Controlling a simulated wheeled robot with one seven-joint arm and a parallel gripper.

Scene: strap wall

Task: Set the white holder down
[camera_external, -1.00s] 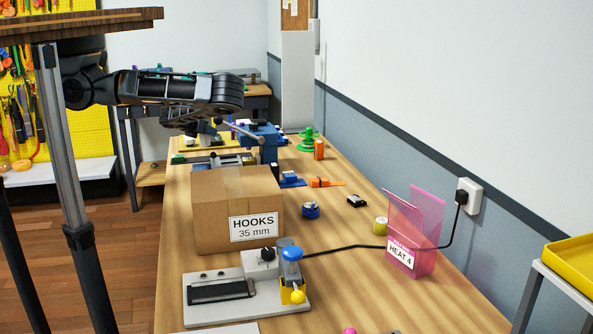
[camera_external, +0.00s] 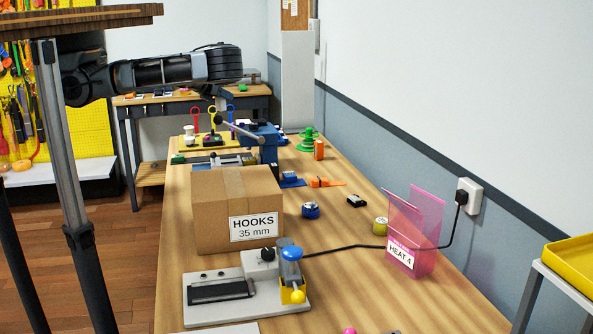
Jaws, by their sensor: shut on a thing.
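My gripper (camera_external: 220,99) is at the end of my arm, above the far end of the wooden bench. It is small in the picture, and its fingers are hard to make out. It is shut on a small pale thing (camera_external: 221,104), which I take to be the white holder. This is held in the air, above the bench top and apart from it. Its shape is mostly hidden under my arm.
Upright red (camera_external: 195,118), yellow (camera_external: 213,116) and blue-handled items stand below, close to my gripper. A cardboard box (camera_external: 205,215) stands nearer. Bare bench (camera_external: 335,235) lies right of the box.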

